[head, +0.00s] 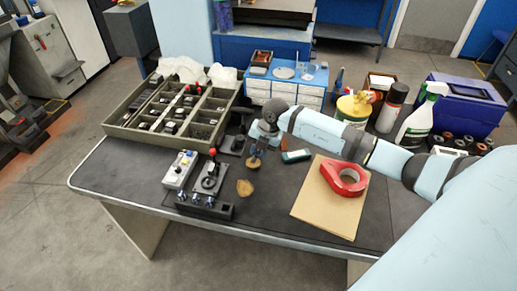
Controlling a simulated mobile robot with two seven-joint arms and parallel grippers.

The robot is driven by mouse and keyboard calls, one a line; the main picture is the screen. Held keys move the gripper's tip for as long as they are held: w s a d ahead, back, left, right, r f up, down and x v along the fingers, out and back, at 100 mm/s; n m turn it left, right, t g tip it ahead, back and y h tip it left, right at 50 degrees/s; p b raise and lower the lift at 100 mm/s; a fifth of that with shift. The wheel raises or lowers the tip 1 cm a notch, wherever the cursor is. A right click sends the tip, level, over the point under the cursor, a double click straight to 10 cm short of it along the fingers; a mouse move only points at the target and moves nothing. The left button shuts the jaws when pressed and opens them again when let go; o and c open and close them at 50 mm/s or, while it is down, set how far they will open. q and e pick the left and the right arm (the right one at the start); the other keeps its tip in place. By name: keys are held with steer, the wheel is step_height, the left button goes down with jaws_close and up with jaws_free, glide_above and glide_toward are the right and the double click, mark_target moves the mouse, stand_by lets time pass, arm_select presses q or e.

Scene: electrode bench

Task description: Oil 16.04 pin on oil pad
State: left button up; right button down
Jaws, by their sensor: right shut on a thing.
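My right gripper (254,152) comes in from the right and points down over the middle of the bench. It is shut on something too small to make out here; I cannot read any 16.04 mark. A small round brown pad-like piece (252,163) lies just under the fingertips; I cannot tell if they touch. A second tan piece (245,188) lies nearer the front. I cannot tell which of them is the oil pad. My left gripper is not in view.
A divided tray (118,130) fills the bench's left side. A grey box (180,168) and a red-knobbed fixture (208,180) stand left of the gripper. A red tape roll (345,178) lies on cardboard (310,212). A spray bottle (417,122) and cans stand behind my right arm.

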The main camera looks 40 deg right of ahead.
steer(key=shift+r+p, duration=2.8)
steer(key=shift+r, duration=0.7)
